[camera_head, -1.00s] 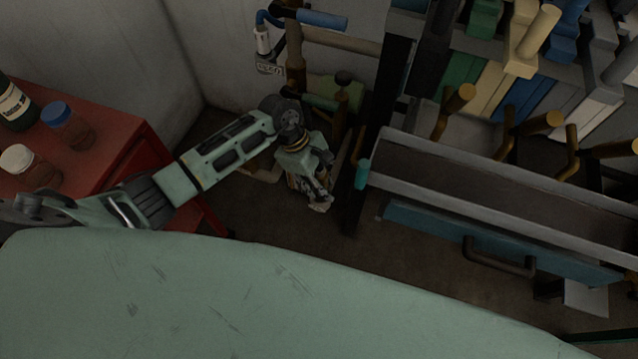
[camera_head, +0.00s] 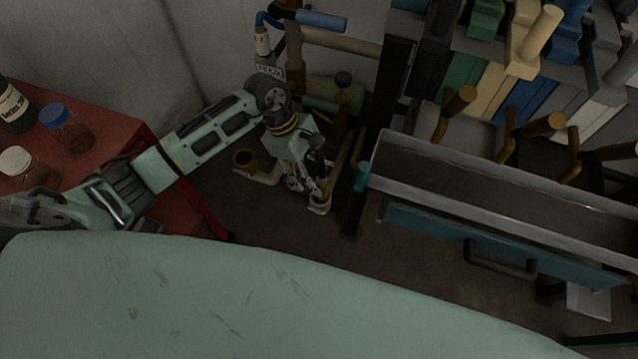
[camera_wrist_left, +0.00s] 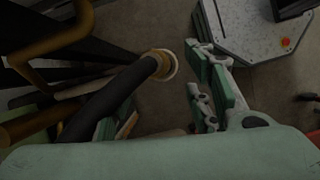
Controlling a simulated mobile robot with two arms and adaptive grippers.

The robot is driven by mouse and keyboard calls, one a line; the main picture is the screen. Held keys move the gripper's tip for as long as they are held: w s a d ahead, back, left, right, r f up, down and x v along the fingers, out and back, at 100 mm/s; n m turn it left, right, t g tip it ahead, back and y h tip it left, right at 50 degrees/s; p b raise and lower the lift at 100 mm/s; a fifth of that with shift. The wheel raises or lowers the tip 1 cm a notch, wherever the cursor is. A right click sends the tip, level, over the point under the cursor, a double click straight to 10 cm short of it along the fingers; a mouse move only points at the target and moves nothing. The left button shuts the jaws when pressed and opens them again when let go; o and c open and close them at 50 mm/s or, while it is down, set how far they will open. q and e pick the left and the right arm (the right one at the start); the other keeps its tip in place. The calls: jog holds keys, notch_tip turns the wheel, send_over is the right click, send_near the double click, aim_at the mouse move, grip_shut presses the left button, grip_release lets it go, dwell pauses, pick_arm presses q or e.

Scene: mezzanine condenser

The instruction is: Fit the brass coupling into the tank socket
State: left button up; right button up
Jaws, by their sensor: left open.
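The brass coupling (camera_wrist_left: 161,64) is the brass end of a dark hose (camera_wrist_left: 105,102) in the left wrist view. It stands at a pale ring (camera_wrist_left: 173,64), which looks like the socket; I cannot tell whether it is fully seated. In the head view the brass end (camera_head: 323,186) shows small, just above the pale ring (camera_head: 320,208) near the floor. My left gripper (camera_head: 300,186) is open just left of the coupling. Its fingers also show in the left wrist view (camera_wrist_left: 165,85), apart, with the hose between or beside them. My right gripper is not in view.
A brass cup on a pale bracket (camera_head: 246,160) stands left of my gripper. A red cabinet (camera_head: 120,133) with jars is at left. A long grey trough (camera_head: 500,185) with a blue front lies right. Pipes stand behind. Some floor is clear below the gripper.

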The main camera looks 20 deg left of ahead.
pick_arm(q)
jog(key=v, duration=0.6)
dwell(0.4)
